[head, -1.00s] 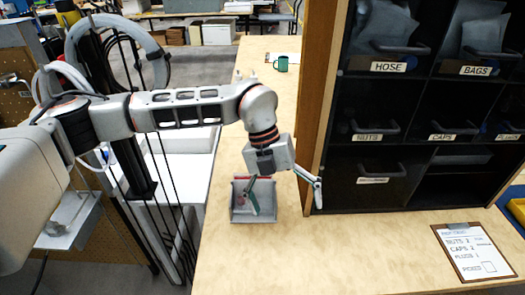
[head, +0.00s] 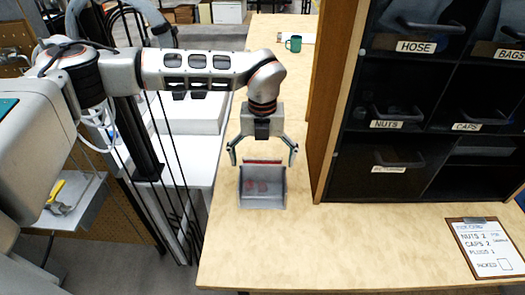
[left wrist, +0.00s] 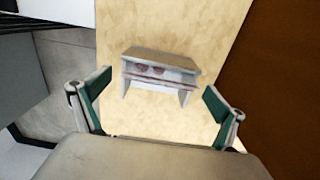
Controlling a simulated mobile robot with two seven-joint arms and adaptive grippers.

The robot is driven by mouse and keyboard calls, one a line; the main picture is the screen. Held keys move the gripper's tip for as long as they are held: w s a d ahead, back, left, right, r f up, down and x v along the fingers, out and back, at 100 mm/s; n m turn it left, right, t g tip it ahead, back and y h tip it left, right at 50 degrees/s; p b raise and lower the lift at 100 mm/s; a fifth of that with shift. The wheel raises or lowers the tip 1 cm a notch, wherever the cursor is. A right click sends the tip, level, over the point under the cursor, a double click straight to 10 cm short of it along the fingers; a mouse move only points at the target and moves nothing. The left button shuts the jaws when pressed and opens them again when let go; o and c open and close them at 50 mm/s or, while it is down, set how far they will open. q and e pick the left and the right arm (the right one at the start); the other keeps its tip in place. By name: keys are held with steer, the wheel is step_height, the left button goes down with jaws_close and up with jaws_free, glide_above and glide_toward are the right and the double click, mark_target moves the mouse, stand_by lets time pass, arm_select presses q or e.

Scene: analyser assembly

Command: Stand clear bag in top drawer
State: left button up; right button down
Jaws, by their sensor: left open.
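My left gripper (head: 263,155) points down, open and empty, just above the far rim of a small grey bin (head: 277,201) on the worktop. In the left wrist view the bin (left wrist: 180,59) lies ahead, between and beyond the two open fingers; small reddish items (left wrist: 150,70) show in it. No clear bag can be made out for sure. The top-row drawers of the dark cabinet are the HOSE drawer (head: 408,28) and the BAGS drawer (head: 510,40), partly cut off by the picture's edge. My right gripper is not in view.
The dark cabinet's wooden side (head: 335,110) rises close to the right of my left gripper. Below are the NUTS drawer (head: 384,112) and CAPS drawer (head: 468,115). A clipboard (head: 488,249) lies front right, a green mug (head: 293,43) far back. The front worktop (head: 350,245) is clear.

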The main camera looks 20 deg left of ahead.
arm_select(q)
steer(key=shift+f, duration=0.4)
steer(key=shift+c, duration=0.3)
steer(key=c, duration=1.1)
steer(key=shift+r, duration=0.1)
